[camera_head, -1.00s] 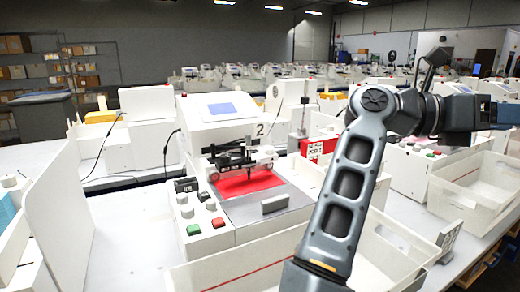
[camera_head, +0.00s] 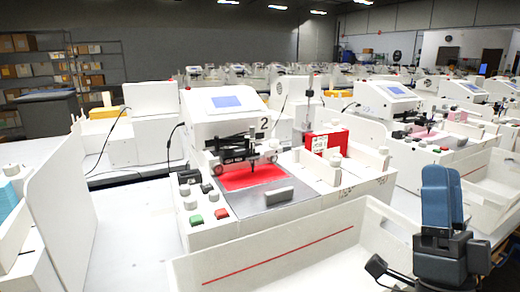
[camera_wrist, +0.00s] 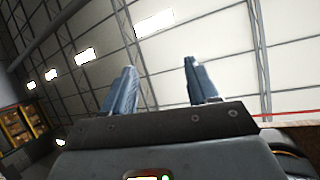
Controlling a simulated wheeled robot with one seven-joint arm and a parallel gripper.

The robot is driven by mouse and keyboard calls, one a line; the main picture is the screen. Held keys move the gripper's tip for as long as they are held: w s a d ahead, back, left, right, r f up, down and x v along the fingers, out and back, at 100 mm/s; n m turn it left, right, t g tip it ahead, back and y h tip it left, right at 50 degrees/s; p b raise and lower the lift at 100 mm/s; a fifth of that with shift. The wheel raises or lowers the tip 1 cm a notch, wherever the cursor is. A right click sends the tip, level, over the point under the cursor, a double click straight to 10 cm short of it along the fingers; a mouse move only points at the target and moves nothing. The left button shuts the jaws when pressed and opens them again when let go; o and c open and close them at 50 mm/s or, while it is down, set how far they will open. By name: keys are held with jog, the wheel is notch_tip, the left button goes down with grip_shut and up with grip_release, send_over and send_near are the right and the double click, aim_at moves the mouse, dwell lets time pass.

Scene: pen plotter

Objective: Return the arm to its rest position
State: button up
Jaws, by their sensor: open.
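My gripper (camera_head: 441,182) is at the lower right of the head view, with its blue fingers pointing up and its dark body below. It stands in front of the white bin (camera_head: 290,262) and touches nothing that I can see. In the wrist view my gripper (camera_wrist: 158,68) has its two blue fingers wide apart with nothing between them. The rest of my arm is mostly out of the head view.
The pen plotter (camera_head: 225,105) stands on the bench with a red sheet (camera_head: 248,176) under its carriage. Green and red buttons (camera_head: 209,217) sit at its front left. A white upright panel (camera_head: 62,190) stands at the left. Rows of similar stations fill the background.

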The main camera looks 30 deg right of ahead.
jog(key=s+a+f+n+g+y, duration=0.1)
jog(key=s+a+f+n+y, duration=0.25)
jog(key=f+y, duration=0.2)
jog(key=s+a+f+n+g+y+b, duration=0.1)
jog(key=s+a+f+n+g+y, duration=0.1)
jog(key=f+n+y, duration=0.3)
jog(key=s+a+f+n+g+y, duration=0.1)
jog(key=s+a+f+n+y, duration=0.25)
jog(key=f, duration=0.25)
jog(key=s+a+f+n+g, duration=0.1)
jog(key=s+a+f+g, duration=0.2)
jog(key=s+f, duration=0.1)
jog(key=s+a+f+n+g+y+b, duration=0.1)
jog(key=s+a+f+g, duration=0.2)
jog(key=s, duration=0.4)
notch_tip(320, 180, down, 2)
jog(key=shift+s+f+n+g, duration=0.1)
jog(key=shift+s+n+g, duration=0.2)
jog(key=shift+g, duration=0.2)
jog(key=shift+w, duration=0.1)
jog(key=shift+c, duration=0.3)
